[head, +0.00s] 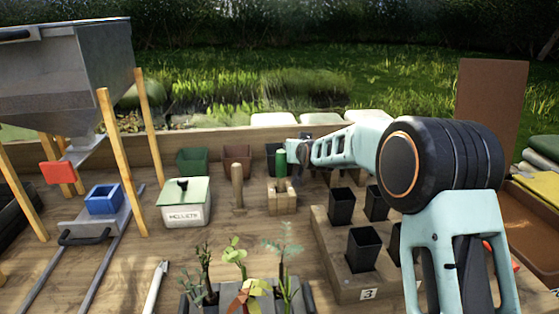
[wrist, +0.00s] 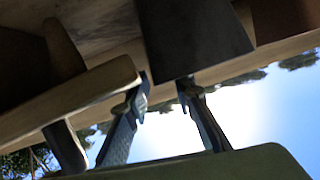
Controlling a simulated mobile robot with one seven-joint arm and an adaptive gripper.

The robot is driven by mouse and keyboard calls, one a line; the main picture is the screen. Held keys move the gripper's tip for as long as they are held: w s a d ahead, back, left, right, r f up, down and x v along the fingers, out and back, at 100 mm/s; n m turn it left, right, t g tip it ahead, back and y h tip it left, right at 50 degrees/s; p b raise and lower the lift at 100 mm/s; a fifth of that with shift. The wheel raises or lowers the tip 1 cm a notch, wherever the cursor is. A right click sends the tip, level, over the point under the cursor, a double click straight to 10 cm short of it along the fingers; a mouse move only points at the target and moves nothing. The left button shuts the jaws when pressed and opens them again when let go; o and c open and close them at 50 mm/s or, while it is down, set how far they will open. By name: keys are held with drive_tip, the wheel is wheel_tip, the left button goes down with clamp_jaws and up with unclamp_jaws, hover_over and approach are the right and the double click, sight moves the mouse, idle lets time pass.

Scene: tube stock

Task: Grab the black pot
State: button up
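Several black pots are in the head view. One dark pot (head: 272,153) stands at the back of the bench, partly hidden by a green cylinder. Others stand on a wooden block marked 3, including a near one (head: 362,250) and one behind it (head: 342,206). My gripper (head: 297,154) is at the back, just right of the dark back pot; its fingers are hard to make out there. In the wrist view, my gripper (wrist: 163,88) has its two fingers apart with bright sky between them. A dark flat-sided thing (wrist: 192,35), perhaps that pot, lies beyond the fingertips; contact is unclear.
Green (head: 192,160) and brown (head: 236,158) pots stand left along the back. A green cylinder (head: 281,165), a wooden peg (head: 237,185) and a lidded box (head: 184,205) stand before them. Seedlings (head: 240,262) fill the front. A hopper (head: 70,75) stands left.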

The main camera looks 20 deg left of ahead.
clamp_jaws()
idle(0.3)
